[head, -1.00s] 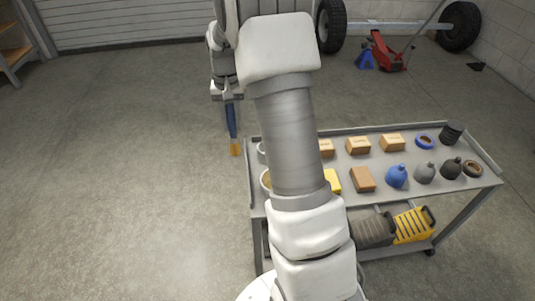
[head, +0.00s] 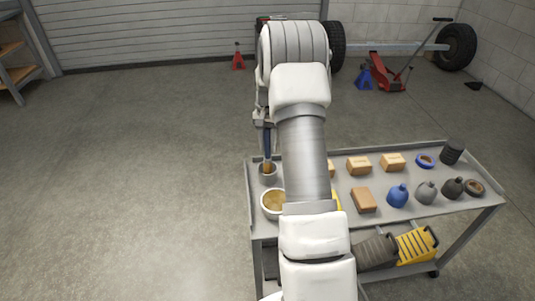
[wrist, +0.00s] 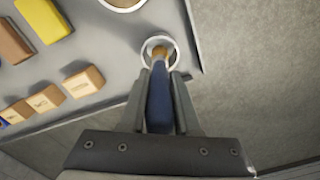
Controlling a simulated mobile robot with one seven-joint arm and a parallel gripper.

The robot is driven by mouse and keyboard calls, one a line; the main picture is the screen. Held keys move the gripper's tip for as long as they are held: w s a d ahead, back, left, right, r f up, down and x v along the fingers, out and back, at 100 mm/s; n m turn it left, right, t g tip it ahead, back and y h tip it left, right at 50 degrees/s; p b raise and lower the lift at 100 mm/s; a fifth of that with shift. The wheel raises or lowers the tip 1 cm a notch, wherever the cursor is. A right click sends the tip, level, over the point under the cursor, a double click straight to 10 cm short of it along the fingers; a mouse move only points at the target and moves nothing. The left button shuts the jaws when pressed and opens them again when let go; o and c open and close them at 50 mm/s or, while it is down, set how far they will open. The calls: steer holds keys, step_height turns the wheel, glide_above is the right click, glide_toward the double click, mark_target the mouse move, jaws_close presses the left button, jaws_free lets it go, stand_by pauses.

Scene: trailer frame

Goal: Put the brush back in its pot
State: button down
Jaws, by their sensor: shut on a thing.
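The brush has a blue handle (head: 267,141) and tan bristles that point down. My gripper (wrist: 160,82) is shut on the handle, which also shows in the wrist view (wrist: 160,105). The pot (head: 268,180) is a small grey cup at the left back corner of the cart top; its pale round rim shows in the wrist view (wrist: 145,50). The bristle end lines up with the pot's mouth in both views. I cannot tell how deep it sits inside. The brush is close to upright in the head view.
A wider white bowl with tan contents (head: 273,204) stands just in front of the pot on the grey cart (head: 335,229). Boxes (head: 364,199), bottles (head: 398,195) and rings fill the cart's right part. My arm hides some of the middle. Floor left of the cart is clear.

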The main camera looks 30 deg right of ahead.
mark_target(267, 158)
steer(key=shift+f, duration=1.45)
steer(key=shift+f+b, duration=0.15)
steer(key=shift+b, duration=0.15)
steer(key=c, duration=0.6)
jaws_free()
steer(key=shift+c, duration=0.2)
